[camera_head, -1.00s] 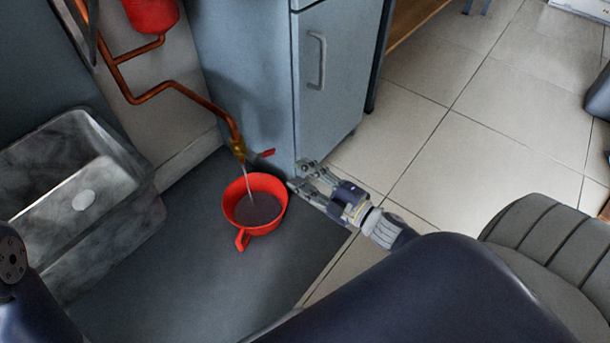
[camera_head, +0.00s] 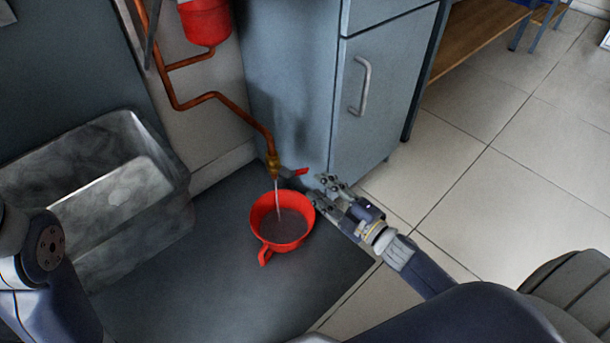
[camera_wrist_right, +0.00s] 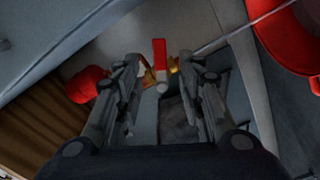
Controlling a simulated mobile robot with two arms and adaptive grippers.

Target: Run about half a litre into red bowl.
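The red bowl (camera_head: 270,243) stands upright on the dark mat, its handle toward me. It holds dark-looking water (camera_head: 284,226), and a thin stream (camera_head: 279,198) falls into it from the brass tap (camera_head: 273,165). The tap's red lever (camera_head: 301,171) points right. My right gripper (camera_head: 322,186) is open, just right of the lever and near the bowl's rim. In the right wrist view, the lever (camera_wrist_right: 159,52) shows between and beyond the open fingers (camera_wrist_right: 159,75); I see no grip on it. The bowl's edge (camera_wrist_right: 285,42) is at upper right there. My left gripper is out of view.
A grey stone sink (camera_head: 150,215) stands left of the bowl. A blue-grey cabinet (camera_head: 290,75) is behind the tap. A copper pipe (camera_head: 235,103) and a red vessel (camera_head: 205,22) are on the wall. Tiled floor (camera_head: 500,180) is clear at right.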

